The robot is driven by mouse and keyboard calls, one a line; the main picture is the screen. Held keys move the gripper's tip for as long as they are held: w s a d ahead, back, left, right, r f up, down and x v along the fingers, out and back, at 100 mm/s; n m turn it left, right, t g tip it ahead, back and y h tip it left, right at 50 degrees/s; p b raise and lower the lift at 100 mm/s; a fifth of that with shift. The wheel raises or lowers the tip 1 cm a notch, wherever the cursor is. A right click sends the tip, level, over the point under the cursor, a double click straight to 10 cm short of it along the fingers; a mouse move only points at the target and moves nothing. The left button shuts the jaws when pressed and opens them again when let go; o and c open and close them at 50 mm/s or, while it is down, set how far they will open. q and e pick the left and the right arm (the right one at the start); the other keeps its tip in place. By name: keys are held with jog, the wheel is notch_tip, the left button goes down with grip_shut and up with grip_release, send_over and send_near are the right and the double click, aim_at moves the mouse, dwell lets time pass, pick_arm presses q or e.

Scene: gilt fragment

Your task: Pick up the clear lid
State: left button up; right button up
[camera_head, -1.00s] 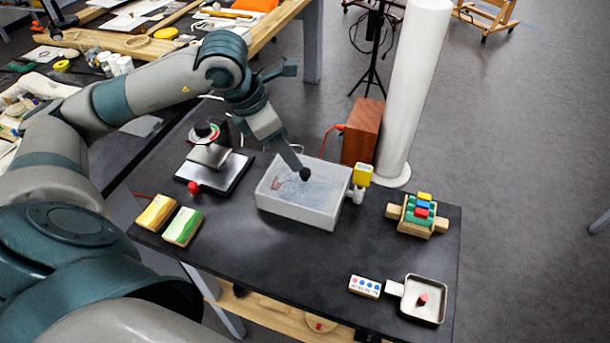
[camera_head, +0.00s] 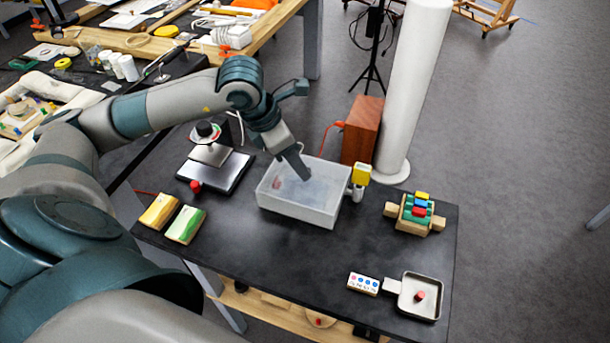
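A whitish translucent box (camera_head: 300,210) stands at the middle of the black table. Its top looks covered by a clear lid (camera_head: 322,190), though the lid's edges are hard to make out. The lid's dark knob, visible earlier, is now hidden by my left gripper (camera_head: 305,175). That gripper reaches down from the upper left with its tip at the knob's place, over the middle of the box. Its fingers are too small and overlapped to show whether they are open or shut. My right gripper is not in view.
A scale-like device (camera_head: 215,165) stands left of the box. Toy blocks (camera_head: 415,213) and a small tray (camera_head: 420,297) lie farther right. The table's front middle is clear.

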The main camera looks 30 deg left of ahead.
pick_arm(q)
jog(key=shift+p+x, duration=0.35)
jog(key=shift+x, duration=0.7)
jog(key=shift+w+d+f, duration=0.15)
jog(key=shift+d+f, duration=0.1)
jog(key=shift+f, duration=0.3)
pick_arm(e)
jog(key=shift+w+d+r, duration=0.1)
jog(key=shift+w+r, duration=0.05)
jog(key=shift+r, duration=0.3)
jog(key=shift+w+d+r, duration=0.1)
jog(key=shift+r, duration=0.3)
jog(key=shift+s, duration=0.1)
pick_arm(q)
grip_shut()
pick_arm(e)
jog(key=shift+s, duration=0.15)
